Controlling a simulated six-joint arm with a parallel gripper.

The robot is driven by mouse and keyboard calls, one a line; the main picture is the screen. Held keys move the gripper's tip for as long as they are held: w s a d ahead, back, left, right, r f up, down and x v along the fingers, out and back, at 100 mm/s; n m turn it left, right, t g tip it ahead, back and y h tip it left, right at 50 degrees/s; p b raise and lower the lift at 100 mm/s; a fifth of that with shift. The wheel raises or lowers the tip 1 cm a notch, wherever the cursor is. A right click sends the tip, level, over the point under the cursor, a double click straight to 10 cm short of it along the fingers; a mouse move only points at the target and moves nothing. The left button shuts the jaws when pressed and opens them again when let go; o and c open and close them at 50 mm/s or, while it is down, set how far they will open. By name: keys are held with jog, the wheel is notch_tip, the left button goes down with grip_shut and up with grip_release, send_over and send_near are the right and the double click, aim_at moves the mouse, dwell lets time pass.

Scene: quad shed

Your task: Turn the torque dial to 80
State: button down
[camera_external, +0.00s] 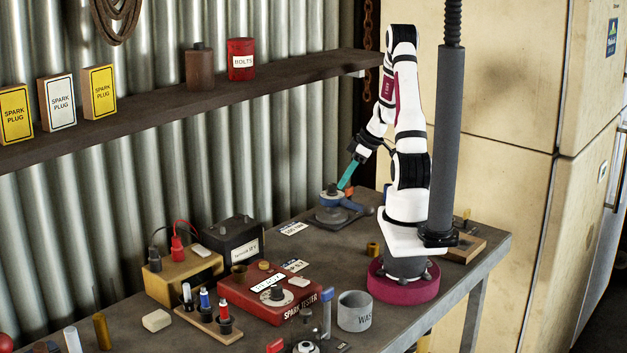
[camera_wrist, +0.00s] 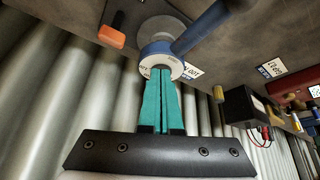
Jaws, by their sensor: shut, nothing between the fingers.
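The torque dial shows in the wrist view as a round piece with a white marked face (camera_wrist: 152,62) and a blue band. A thick blue bar (camera_wrist: 205,25) runs from it to the upper right. In the external view the dial (camera_external: 330,191) stands on a dark base plate (camera_external: 328,217) at the back of the bench. My gripper (camera_external: 342,187) comes down beside it from the upper right. Its teal fingers (camera_wrist: 161,71) are together and empty, with their tips over the dial's near edge. I cannot tell whether they touch it. The dial's reading is too small to read.
An orange-handled tool (camera_wrist: 112,36) lies near the dial. A black battery (camera_wrist: 240,106) and a red spark tester (camera_external: 270,293) stand farther along the bench. The corrugated wall (camera_external: 240,170) is close behind, with a shelf (camera_external: 200,95) above.

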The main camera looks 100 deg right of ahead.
jog(key=shift+a, duration=0.1)
dwell(0.3)
jog(key=shift+s+a+r, duration=0.1)
jog(key=shift+s+r, duration=0.05)
jog(key=shift+s, duration=0.2)
notch_tip(320, 180, up, 6)
jog(key=shift+f, duration=0.1)
